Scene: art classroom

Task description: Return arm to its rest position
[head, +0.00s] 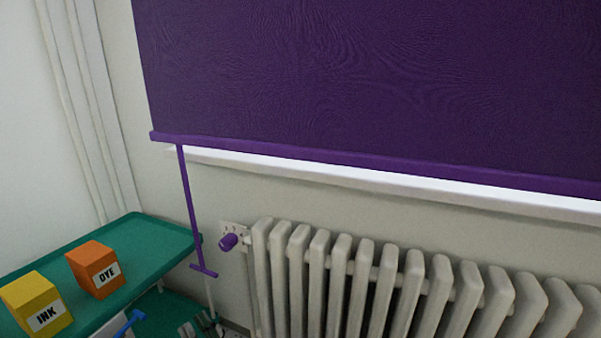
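Only a small grey part of my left gripper (194,329) shows, at the bottom edge of the head view. It is in front of the green cart's lower shelf, below the hanging purple pull bar. Most of it is cut off by the frame, so I cannot tell how far apart its fingers are or see anything held in it. My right gripper is not in view. A purple blind (370,85) hangs lowered over the window. Its thin purple pull rod (189,205) hangs from the left end and ends in a short crossbar.
A green cart (160,240) at the left carries an orange DYE box (94,269) and a yellow INK box (36,303). A blue object (129,323) shows lower down. A cream radiator (340,285) with a purple valve knob (228,242) stands under the white sill (400,185).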

